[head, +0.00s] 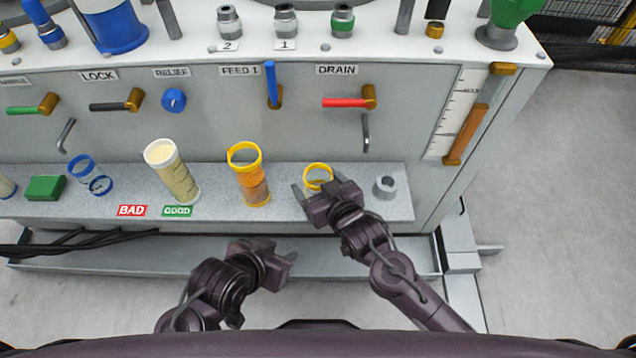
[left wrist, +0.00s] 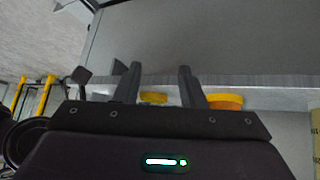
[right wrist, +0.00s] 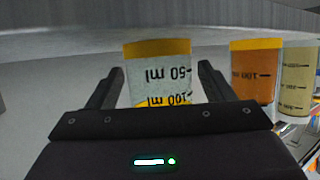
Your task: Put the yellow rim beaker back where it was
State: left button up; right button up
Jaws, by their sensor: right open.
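The clear beaker with a yellow rim (head: 318,167) stands on the grey shelf (head: 225,212), its lower part hidden by my right gripper in the head view. The right wrist view shows it (right wrist: 158,80) between the fingers, with 50 and 100 ml marks. My right gripper (head: 329,187) is open with a finger on each side of the beaker; gaps show beside it. My left gripper (head: 287,262) is open and empty, low in front of the shelf. Its wrist view (left wrist: 158,78) shows yellow pieces behind the fingers.
A taller yellow-rimmed container (head: 250,175) with orange contents stands left of the beaker. A white-rimmed cylinder (head: 172,170) stands farther left, near BAD and GOOD labels (head: 133,211). A grey socket piece (head: 386,187) stands on the right. A red DRAIN lever (head: 345,102) is above.

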jog(key=p+v, duration=0.1)
jog(key=v, duration=0.2)
jog(key=shift+w, duration=0.1)
jog(key=p+v, duration=0.2)
jog(key=v, duration=0.7)
pick_arm(q)
jog(key=s+a+g+y, duration=0.1)
jog(key=a, duration=0.1)
jog(key=s+a+f+g, duration=0.1)
jog(key=s, duration=0.1)
jog(key=shift+a+f+n+g+y, duration=0.15)
jog(key=shift+a+n+g+y, duration=0.15)
jog(key=shift+a+g+y, duration=0.1)
pick_arm(e)
jog(key=s+d+f+m+g+h, duration=0.1)
jog(key=s+d+f+g+h, duration=0.2)
jog(key=s+d+f+g, duration=0.3)
jog(key=s+f+g, duration=0.1)
jog(key=s+g, duration=0.1)
jog(key=shift+s+d+h, duration=0.3)
jog(key=shift+d+h, duration=0.05)
jog(key=shift+h, duration=0.05)
jog(key=shift+f, duration=0.15)
